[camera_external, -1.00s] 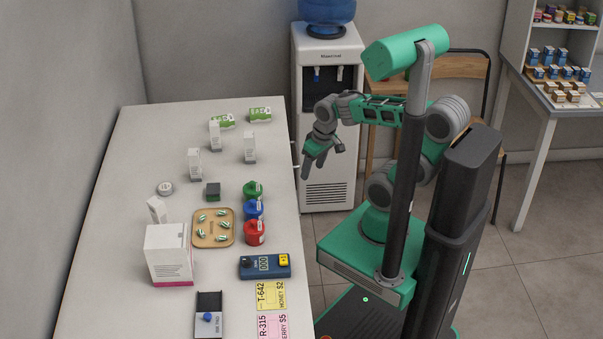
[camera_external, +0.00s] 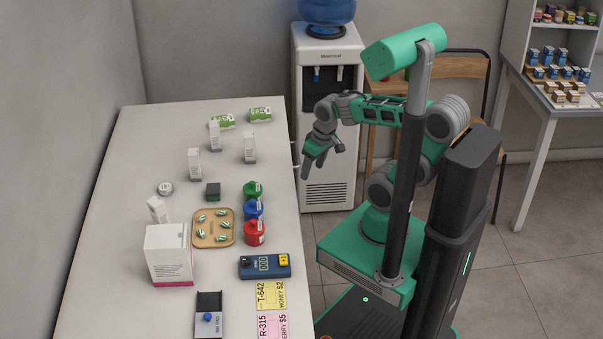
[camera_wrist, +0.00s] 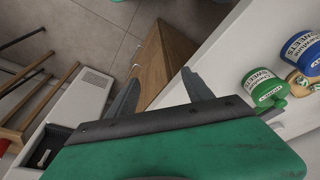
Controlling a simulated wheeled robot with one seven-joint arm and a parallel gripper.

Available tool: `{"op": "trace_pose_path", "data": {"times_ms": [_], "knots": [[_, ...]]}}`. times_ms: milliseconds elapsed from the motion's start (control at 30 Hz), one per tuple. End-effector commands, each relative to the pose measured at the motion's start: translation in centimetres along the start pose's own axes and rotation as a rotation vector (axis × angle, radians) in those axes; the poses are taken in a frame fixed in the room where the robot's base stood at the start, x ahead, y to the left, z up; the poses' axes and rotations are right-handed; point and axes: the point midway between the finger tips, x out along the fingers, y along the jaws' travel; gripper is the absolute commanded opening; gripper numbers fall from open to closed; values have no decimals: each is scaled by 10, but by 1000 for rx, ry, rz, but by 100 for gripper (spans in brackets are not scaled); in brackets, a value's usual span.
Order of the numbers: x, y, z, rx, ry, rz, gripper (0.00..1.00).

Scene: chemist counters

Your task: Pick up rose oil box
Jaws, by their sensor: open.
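No label reading rose oil is legible, so I cannot tell which box it is. Several slim white boxes stand upright on the counter: a back one (camera_external: 215,136), a right one (camera_external: 249,148) and a left one (camera_external: 194,164). A large white box with a pink bottom stripe (camera_external: 168,257) stands at the front left, with a small tilted white box (camera_external: 157,210) behind it. My gripper (camera_external: 314,165) is open and empty, beyond the counter's right edge. Its two fingers also show apart in the wrist view (camera_wrist: 160,88).
Green (camera_external: 252,190), blue (camera_external: 253,209) and red (camera_external: 254,233) jars line the counter's right side beside a capsule tray (camera_external: 225,243). A water dispenser (camera_external: 328,150) stands behind my gripper. The counter's far left is clear.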

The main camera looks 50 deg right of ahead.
Motion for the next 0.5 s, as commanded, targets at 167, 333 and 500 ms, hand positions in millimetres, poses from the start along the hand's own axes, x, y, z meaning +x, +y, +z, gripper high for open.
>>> {"op": "trace_pose_path", "data": {"times_ms": [167,333,500], "knots": [[0,0,0,0,0,0,58],[0,0,0,0,0,0,58],[-20,-3,-34,87,-28,-1,58]]}}
